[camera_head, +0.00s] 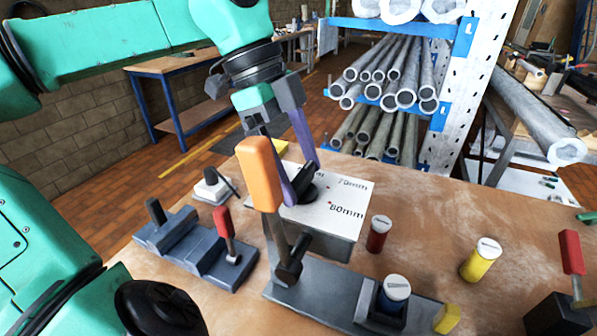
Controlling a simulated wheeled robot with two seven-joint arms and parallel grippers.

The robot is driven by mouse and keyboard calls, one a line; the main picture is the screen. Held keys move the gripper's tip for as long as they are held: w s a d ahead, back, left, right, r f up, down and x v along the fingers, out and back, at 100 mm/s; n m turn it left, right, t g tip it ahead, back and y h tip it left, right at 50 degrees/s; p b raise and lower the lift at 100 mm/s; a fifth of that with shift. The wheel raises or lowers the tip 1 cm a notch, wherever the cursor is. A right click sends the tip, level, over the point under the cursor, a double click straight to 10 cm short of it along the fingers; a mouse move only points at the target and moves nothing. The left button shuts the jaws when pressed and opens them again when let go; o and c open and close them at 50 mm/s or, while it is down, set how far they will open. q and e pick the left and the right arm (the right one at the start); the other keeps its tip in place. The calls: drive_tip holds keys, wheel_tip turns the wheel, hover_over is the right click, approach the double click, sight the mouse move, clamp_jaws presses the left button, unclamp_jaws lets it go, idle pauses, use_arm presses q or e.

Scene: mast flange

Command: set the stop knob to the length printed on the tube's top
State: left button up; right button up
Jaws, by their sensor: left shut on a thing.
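A white scale plate (348,192) lies on top of a grey block, with "70mm" and a lower mark that looks like "80mm" printed beside red dots. A black stop knob (308,189) stands on the plate's left part. My left gripper (297,185) reaches down from above with its fingers shut on the knob. The orange lever handle in front partly hides the plate. A blue tube (392,297) with a white top stands in a grey holder on the fixture. The print on its top is too small to read. My right gripper is not in view.
An orange lever handle (260,175) stands upright close to my left gripper. A red tube (379,234) and a yellow tube (480,261), both white-topped, stand on the wooden bench (430,225). A grey red-handled clamp (203,247) is at left; another red handle (571,252) is at right.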

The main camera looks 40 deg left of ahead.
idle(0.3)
use_arm(q)
drive_tip(key=o, duration=1.1)
drive_tip(key=shift+c, duration=0.2)
drive_tip(key=shift+a+r, duration=0.1)
drive_tip(key=p+v, duration=0.2)
drive_tip(key=v, duration=1.2)
drive_tip(key=shift+s+r, duration=0.15)
drive_tip(key=shift+a, duration=0.1)
